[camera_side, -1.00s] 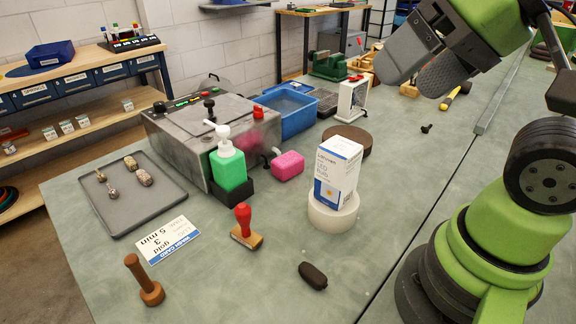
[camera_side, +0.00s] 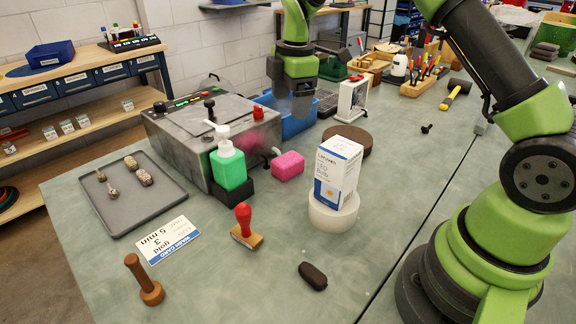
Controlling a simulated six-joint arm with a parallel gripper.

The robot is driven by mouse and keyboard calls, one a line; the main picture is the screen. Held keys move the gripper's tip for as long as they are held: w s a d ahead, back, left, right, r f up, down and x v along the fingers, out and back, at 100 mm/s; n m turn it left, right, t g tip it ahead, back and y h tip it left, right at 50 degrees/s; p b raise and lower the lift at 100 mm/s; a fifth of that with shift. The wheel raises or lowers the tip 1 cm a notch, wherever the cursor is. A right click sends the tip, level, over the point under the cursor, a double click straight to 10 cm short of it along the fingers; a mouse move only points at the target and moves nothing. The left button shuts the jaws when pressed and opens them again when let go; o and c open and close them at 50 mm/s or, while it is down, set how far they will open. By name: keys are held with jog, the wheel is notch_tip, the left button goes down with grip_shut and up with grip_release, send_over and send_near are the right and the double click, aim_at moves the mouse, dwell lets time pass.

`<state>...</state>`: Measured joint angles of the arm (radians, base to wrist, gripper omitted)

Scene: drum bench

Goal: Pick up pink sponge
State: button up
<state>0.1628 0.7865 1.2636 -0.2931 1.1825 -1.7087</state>
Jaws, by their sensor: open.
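The pink sponge (camera_side: 288,165) lies on the green-grey bench, right of the green pump bottle (camera_side: 229,167) and in front of the grey machine. It is in full view. My gripper (camera_side: 303,112) hangs pointing down, above and behind the sponge as seen here, in front of the blue bin (camera_side: 288,108) in the picture. It is open and empty, clear of the sponge. Its fingertips are dark and partly hard to make out.
A light bulb box (camera_side: 337,172) stands on a white round base right of the sponge. The grey machine (camera_side: 215,133) is at left. A dark round disc (camera_side: 347,140) lies behind the box. A red-handled stamp (camera_side: 245,228) stands in front.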

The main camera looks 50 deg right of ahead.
jog(key=f+n, duration=0.1)
jog(key=f, duration=0.1)
jog(key=w+d+f+n, duration=0.1)
jog(key=f, duration=0.1)
jog(key=f+g, duration=0.1)
jog(key=f, duration=0.1)
jog(key=shift+w+d+n, duration=0.15)
jog(key=shift+d+n, duration=0.2)
jog(key=shift+n, duration=0.05)
send_over(290, 157)
notch_tip(290, 157, down, 5)
jog(key=shift+r, duration=0.2)
notch_tip(290, 157, down, 6)
jog(key=shift+r, duration=0.15)
jog(key=shift+c, duration=0.2)
jog(key=c, duration=1)
